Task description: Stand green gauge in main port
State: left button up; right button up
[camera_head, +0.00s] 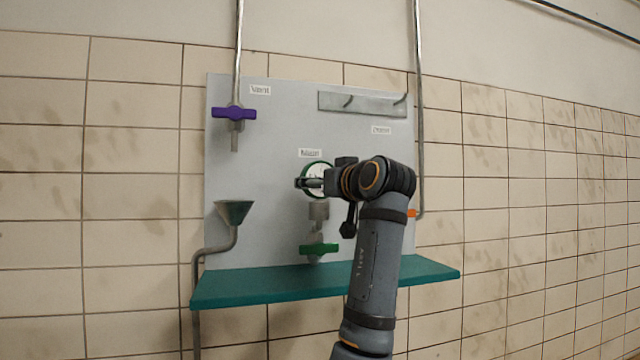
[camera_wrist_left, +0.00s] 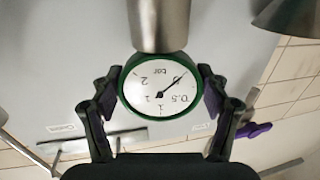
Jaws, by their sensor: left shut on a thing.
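The green gauge (camera_wrist_left: 159,88) has a round white dial with a green rim. My left gripper (camera_wrist_left: 159,95) is shut on it, one finger on each side of the rim. In the head view the gauge (camera_head: 315,166) is partly hidden behind my left gripper (camera_head: 309,183). The main port, a grey metal cylinder (camera_head: 318,211), stands directly below it, above a green valve handle (camera_head: 319,249). In the upside-down wrist view the port (camera_wrist_left: 160,25) meets the rim's edge in the picture. The gauge's stem is hidden, so I cannot tell how deep it sits.
A grey panel (camera_head: 265,180) carries a purple valve (camera_head: 234,113) at upper left and a hook rail (camera_head: 362,104) at upper right. A teal shelf (camera_head: 260,287) juts out below. Space in front of the panel's left side is clear.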

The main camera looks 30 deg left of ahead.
pick_arm(q)
jog(key=shift+a, duration=0.1)
pick_arm(e)
jog(key=shift+w, duration=0.1)
pick_arm(q)
jog(key=o, duration=1.2)
jog(key=shift+o, duration=0.7)
pick_arm(e)
jog(key=shift+d, duration=0.2)
pick_arm(q)
jog(key=v, duration=0.7)
